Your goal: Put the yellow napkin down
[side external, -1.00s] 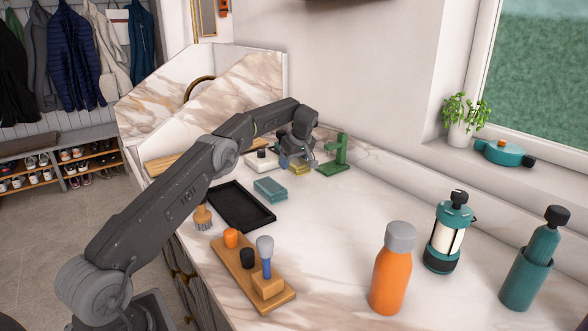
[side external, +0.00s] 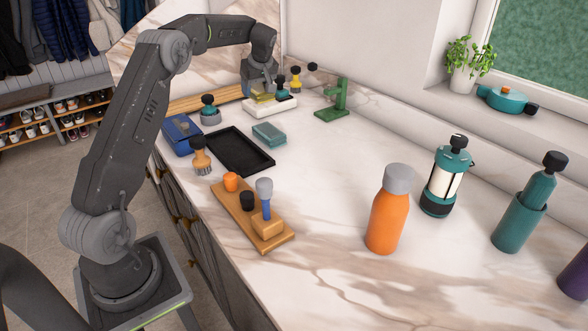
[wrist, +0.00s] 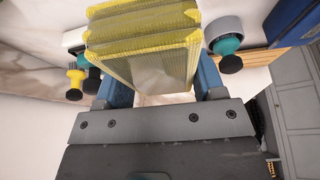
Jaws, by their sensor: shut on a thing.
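The yellow napkin (wrist: 150,45) is a folded stack with bright yellow edges and paler faces. It sits between the two blue fingers of my gripper (wrist: 158,85) in the wrist view. My gripper (side external: 260,86) is shut on it. In the side view a strip of the yellow napkin (side external: 263,97) shows under the jaws, over the left part of a white block (side external: 272,107). I cannot tell whether it touches that block.
A teal-knobbed tool (side external: 210,110) and a blue box (side external: 182,134) stand left of the white block. A green stand (side external: 333,103) is to its right. A black tray (side external: 238,152) and a teal folded item (side external: 269,134) lie in front.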

